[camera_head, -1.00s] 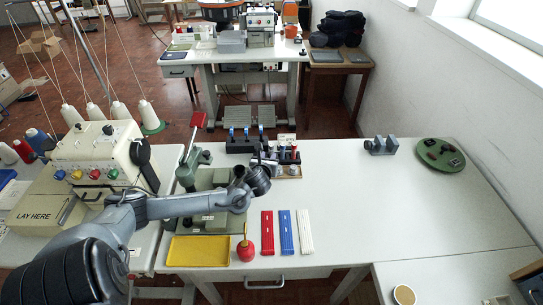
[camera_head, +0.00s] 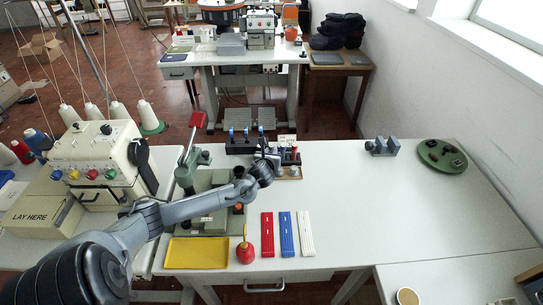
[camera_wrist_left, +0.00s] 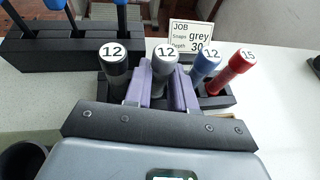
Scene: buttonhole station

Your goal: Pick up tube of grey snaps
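In the left wrist view several capped tubes stand upright in a black rack (camera_wrist_left: 222,101): a black one marked 12 (camera_wrist_left: 114,66), a grey one marked 12 (camera_wrist_left: 163,62), a blue one marked 12 (camera_wrist_left: 207,64) and a red one marked 15 (camera_wrist_left: 236,66). The purple fingers of my left gripper (camera_wrist_left: 163,92) are apart, one on each side of the grey tube's line; whether they touch it I cannot tell. In the head view my left gripper (camera_head: 272,161) is at the rack, by the red tube (camera_head: 295,155). My right gripper is out of view.
A job card (camera_wrist_left: 190,36) reading grey and 30 stands behind the rack. A black holder with blue-handled tools (camera_head: 240,143) is left of it. Red (camera_head: 267,235), blue (camera_head: 286,234) and white strips (camera_head: 305,233) lie in front. The table's right side is mostly clear.

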